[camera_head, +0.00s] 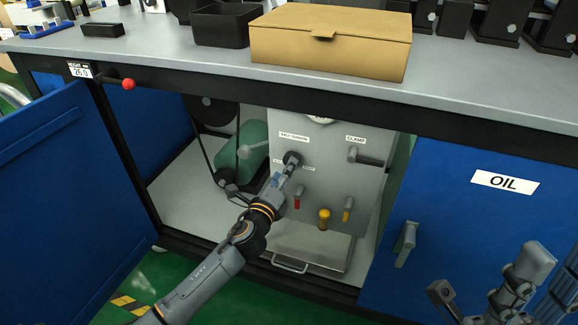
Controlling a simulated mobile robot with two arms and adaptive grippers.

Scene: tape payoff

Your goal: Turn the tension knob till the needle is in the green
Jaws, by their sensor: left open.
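A grey panel (340,190) stands inside the open cabinet under the bench. The dark round tension knob (292,158) sits at its upper left, beneath a small white label (294,136). My left gripper (286,172) is open and reaches up to the knob from below, its fingers at the knob's lower edge. I cannot tell whether they touch it. The gauge (321,120) shows only as a pale sliver under the bench edge; its needle and green zone are hidden. Parts of my right arm (515,290) show at the lower right, away from the panel; its jaw state is unclear.
A clamp lever (369,160), a red lever (297,198), a yellow knob (324,218) and a yellow lever (347,208) stick out nearby. A belt and green motor (247,148) are left. The blue door (75,190) stands open. A cardboard box (332,40) sits above.

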